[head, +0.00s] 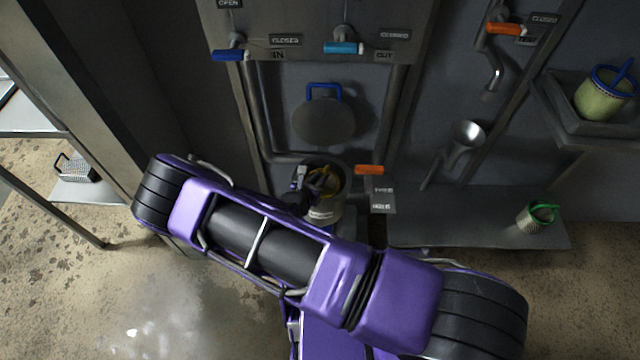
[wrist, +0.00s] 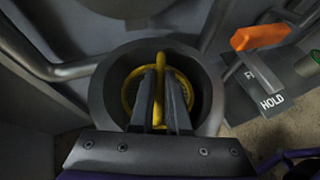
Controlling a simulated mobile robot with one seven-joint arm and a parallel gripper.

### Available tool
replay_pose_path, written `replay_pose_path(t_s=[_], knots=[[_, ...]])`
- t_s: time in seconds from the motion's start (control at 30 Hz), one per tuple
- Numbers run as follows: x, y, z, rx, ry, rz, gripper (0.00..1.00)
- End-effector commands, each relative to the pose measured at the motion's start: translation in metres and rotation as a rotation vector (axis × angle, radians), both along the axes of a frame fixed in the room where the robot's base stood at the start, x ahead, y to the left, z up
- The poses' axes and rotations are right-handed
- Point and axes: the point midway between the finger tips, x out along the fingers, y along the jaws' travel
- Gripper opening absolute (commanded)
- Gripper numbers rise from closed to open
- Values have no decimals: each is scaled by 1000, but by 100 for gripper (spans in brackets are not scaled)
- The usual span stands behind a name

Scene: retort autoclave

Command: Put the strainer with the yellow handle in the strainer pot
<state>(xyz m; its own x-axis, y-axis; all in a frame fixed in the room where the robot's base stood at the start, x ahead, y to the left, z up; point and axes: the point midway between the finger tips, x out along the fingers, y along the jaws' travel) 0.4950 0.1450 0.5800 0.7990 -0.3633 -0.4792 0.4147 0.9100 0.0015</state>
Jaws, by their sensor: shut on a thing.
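The strainer with the yellow handle (wrist: 159,70) is inside the round opening of the strainer pot (wrist: 100,98) in the wrist view. My gripper (wrist: 160,80) is shut on the yellow handle, with its fingers reaching into the pot's mouth. The strainer's yellow ring shows around the fingers, within the pot's rim. I cannot tell whether it rests on the bottom. In the head view the pot (head: 322,213) stands below the round lid, with the yellow handle (head: 325,182) at its mouth, and my arm hides part of it.
The open round lid (head: 323,121) has a blue handle. An orange lever (head: 369,170) is right of the pot. A strainer with a green handle (head: 538,216) stands on the right ledge. A blue-rimmed container (head: 604,93) is at the upper right. A metal basket (head: 75,168) is on the left shelf.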

Motion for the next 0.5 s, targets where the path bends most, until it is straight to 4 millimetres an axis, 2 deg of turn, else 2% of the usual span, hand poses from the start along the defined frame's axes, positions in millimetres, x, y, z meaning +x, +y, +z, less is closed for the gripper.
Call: replay_pose_path(t_s=[0.1,0.17,0.5], knots=[[0,0,-22,-2,0,2,0],[0,0,-27,-2,0,2,0],[0,0,-30,-1,-1,0,0]])
